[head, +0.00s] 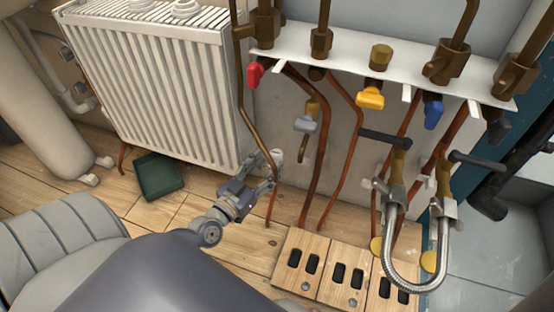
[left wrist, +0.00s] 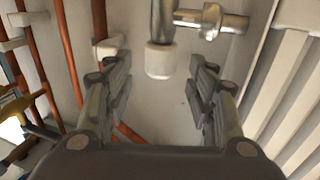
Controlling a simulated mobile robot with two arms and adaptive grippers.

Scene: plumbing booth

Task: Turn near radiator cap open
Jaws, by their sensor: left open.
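The white ribbed radiator (head: 150,90) stands against the wall at the upper left of the head view. In the left wrist view a white cylindrical cap (left wrist: 160,60) sits on a metal valve fitting (left wrist: 212,20). My right gripper is not in view.
Copper pipes (head: 318,180) run down the wall right of my left gripper. A white shelf (head: 345,48) above carries valves with red (head: 254,74), yellow (head: 369,98) and blue (head: 432,112) handles. A braided hose (head: 412,284) hangs at right. A green box (head: 158,177) lies on the wooden floor.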

